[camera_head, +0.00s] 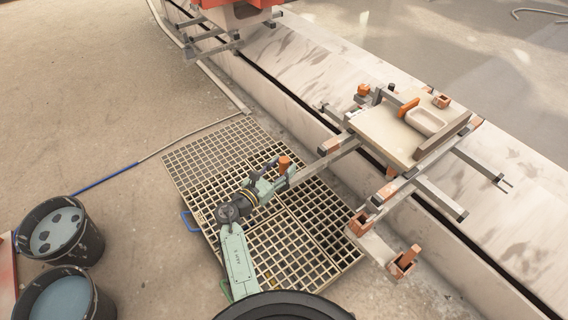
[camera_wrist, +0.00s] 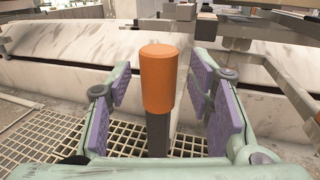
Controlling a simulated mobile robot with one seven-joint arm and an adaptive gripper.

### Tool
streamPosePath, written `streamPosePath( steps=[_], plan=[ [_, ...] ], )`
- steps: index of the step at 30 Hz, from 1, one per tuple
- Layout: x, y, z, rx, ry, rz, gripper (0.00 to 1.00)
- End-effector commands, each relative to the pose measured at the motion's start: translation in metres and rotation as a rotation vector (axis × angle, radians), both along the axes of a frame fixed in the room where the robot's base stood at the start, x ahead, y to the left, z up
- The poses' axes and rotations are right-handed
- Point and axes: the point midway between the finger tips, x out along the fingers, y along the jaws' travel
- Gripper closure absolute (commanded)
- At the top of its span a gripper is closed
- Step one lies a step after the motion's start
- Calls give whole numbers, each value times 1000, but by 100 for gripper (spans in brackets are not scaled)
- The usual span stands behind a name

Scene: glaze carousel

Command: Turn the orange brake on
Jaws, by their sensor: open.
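The orange brake handle (camera_wrist: 160,78) is an upright orange cylinder on a dark grey post (camera_wrist: 158,133). In the head view the orange handle (camera_head: 285,162) stands above the left end of a grey bar, at the edge of the metal grating. My gripper (camera_wrist: 160,92) is open, with a purple-padded finger on each side of the handle. Gaps show between the pads and the handle, so it is not gripped. In the head view my gripper (camera_head: 274,176) is low over the grating, reaching the handle from the left. The lower end of the post is partly hidden.
A cream carriage plate (camera_head: 380,135) with grey bars sits across the pale channel wall at right. An orange-topped block (camera_head: 405,262) stands at lower right. Buckets (camera_head: 60,232) stand at left. A hose (camera_head: 105,178) lies on the floor. Open floor is at upper left.

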Motion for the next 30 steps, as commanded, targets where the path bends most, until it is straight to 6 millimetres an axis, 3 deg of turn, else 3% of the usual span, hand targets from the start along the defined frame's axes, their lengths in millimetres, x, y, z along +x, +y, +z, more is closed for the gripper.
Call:
streamPosePath(
  steps=[6, 14, 30],
  plan=[
    [13, -9, 0, 0, 0, 2, 53],
    [14, -10, 0, 1, 1, 2, 53],
    [13, -10, 0, 1, 0, 2, 88]
  ],
)
